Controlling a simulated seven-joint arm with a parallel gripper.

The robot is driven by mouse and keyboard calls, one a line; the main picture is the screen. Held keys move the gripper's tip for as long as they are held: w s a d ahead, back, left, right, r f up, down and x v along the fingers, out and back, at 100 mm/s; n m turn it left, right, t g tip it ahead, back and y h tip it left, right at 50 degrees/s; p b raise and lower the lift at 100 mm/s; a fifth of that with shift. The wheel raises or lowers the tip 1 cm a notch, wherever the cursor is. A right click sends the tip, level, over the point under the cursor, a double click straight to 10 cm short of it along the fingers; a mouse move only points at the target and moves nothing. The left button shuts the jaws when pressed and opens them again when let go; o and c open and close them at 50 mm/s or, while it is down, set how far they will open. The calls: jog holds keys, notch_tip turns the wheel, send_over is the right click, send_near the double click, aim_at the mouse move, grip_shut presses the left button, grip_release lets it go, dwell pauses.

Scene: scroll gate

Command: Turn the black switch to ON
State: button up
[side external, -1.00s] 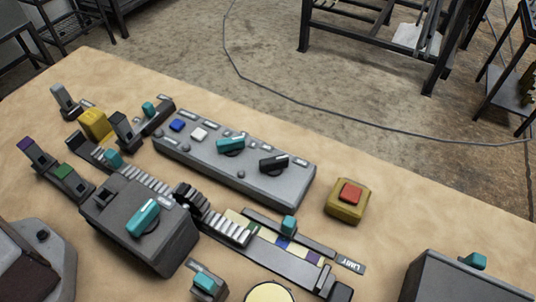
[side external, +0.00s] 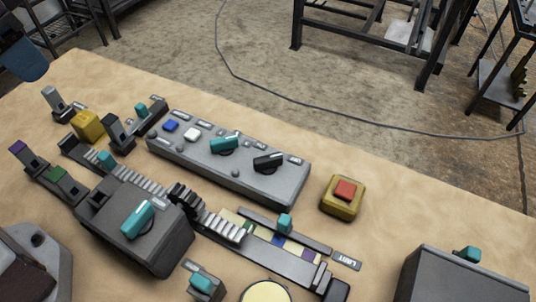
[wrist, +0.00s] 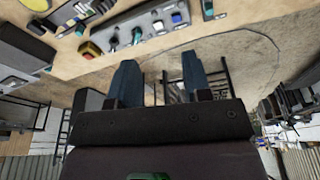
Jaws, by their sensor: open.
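The black switch (side external: 268,162) is a dark rotary knob with a pale mark, near the right end of a grey panel (side external: 212,170). A teal knob (side external: 224,144) sits left of it. In the wrist view the black switch (wrist: 113,43) shows upper left, beyond the fingers and apart from them. My gripper (wrist: 161,75) is open and empty, its two blue fingers spread. In the side view only a blue part of my arm or gripper shows at the top left edge, far from the switch. The small labels are too blurred to read.
A red button on a yellow box (side external: 344,192) stands right of the panel. A grey box with a teal knob (side external: 137,220) and a toothed slider track (side external: 215,225) lie in front. Bare tabletop (side external: 400,210) is at the right.

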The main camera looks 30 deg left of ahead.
jog(key=w+d+f+m+g, duration=0.25)
jog(key=w+d+f, duration=0.35)
jog(key=w+d, duration=0.35)
jog(key=m, duration=0.4)
send_near(268, 157)
jog(key=shift+y, duration=0.3)
jog(key=f, duration=1)
jog(key=shift+w+d+f, duration=0.1)
jog(key=shift+w+d, duration=0.05)
jog(key=shift+d, duration=0.1)
grip_shut()
